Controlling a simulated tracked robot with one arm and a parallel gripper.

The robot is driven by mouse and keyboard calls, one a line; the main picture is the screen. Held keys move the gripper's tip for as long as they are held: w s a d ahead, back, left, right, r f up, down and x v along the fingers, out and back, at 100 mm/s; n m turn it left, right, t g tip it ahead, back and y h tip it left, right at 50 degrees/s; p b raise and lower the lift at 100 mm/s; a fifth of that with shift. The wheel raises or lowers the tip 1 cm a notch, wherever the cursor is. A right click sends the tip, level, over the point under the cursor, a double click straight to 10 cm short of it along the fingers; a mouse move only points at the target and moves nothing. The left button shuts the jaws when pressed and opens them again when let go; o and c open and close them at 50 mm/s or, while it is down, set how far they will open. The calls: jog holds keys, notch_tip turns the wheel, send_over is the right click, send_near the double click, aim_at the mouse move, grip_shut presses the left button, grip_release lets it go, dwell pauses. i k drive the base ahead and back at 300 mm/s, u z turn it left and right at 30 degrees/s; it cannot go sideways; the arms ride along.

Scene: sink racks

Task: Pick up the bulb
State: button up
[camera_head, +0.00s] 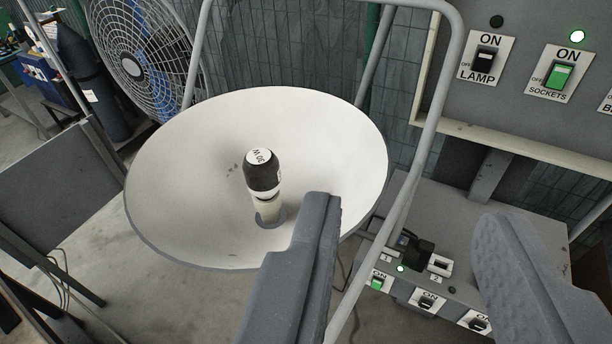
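The bulb (262,173) has a dark, blackened head with a white label at its tip, reading something like "30 W". It sits upright in a pale socket at the centre of a wide white dish-shaped lamp shade (335,140). My gripper (405,220) is open, with its two grey fingers wide apart and nothing between them. The left finger overlaps the lower right part of the shade in the picture, just right of the bulb. The right finger is far to the right, over the socket box. The bulb is outside the gap between the fingers.
A grey metal tube frame (435,100) runs right of the shade. A switch panel (535,65) with LAMP and SOCKETS switches is at upper right. A fan (145,55) and dark cylinder (88,80) stand behind left.

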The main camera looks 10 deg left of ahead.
aim_at(261, 167)
jog(key=z, duration=0.1)
jog(key=i, duration=0.85)
jog(key=u, duration=1.25)
